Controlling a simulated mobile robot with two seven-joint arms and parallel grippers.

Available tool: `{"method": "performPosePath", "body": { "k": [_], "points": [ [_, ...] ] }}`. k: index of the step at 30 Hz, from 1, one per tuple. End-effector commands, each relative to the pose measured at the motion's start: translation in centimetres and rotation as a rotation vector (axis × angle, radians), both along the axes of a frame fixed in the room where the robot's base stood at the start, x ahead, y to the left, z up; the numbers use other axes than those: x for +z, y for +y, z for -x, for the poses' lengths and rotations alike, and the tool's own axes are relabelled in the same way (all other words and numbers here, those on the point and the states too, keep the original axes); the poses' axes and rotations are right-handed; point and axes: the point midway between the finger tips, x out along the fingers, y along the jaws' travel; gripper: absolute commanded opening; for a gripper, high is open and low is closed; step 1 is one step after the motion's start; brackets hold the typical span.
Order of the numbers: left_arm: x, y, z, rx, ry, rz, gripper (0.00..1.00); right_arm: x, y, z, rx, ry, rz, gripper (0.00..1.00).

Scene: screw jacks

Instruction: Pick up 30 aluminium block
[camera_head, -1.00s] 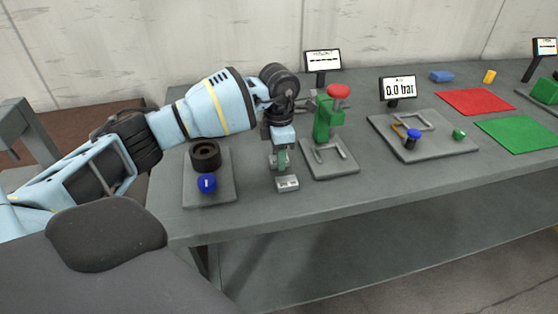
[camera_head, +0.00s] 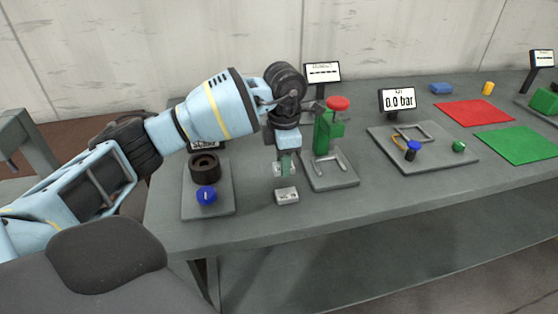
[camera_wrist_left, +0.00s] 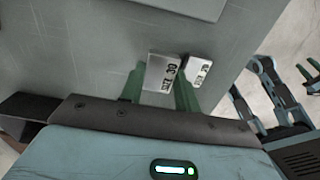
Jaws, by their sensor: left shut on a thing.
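My left gripper (camera_head: 285,172) points down above the grey table, left of the green press with the red knob. Its green fingers are shut on an aluminium block (camera_wrist_left: 162,73), a small pale block with dark lettering reading 30 in the left wrist view. In the head view the held block is small and partly hidden between the fingers. A second small pale block (camera_head: 287,195) lies on the table just below the gripper; it also shows beside the right finger in the left wrist view (camera_wrist_left: 199,71). Its lettering is too small to read.
A plate with a black ring (camera_head: 204,167) and blue knob (camera_head: 206,195) is left of the gripper. The green press (camera_head: 326,135) stands close right. Further right are a fixture plate (camera_head: 450,152), a red mat (camera_head: 475,112) and a green mat (camera_head: 520,143).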

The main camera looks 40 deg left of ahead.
Motion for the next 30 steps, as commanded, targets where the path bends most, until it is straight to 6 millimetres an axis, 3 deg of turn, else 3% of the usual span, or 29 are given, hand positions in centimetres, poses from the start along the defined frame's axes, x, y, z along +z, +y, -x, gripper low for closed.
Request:
{"method": "performPosePath", "body": {
  "k": [18, 24, 30],
  "points": [
    [1.1, -10.3, 5.1, -0.002, -0.002, 0.001, 0.08, -0.6, 0.0, 0.3, 0.000, 0.007, 0.000, 0.36],
    [1.3, -11.8, 5.8, 0.001, -0.002, 0.001, 0.08, -0.6, 0.0, 0.2, 0.000, 0.006, 0.000, 0.36],
    [1.3, -12.1, 6.0, 0.002, -0.002, 0.001, 0.08, -0.6, 0.1, 0.1, 0.000, 0.005, -0.001, 0.36]
  ]
}}
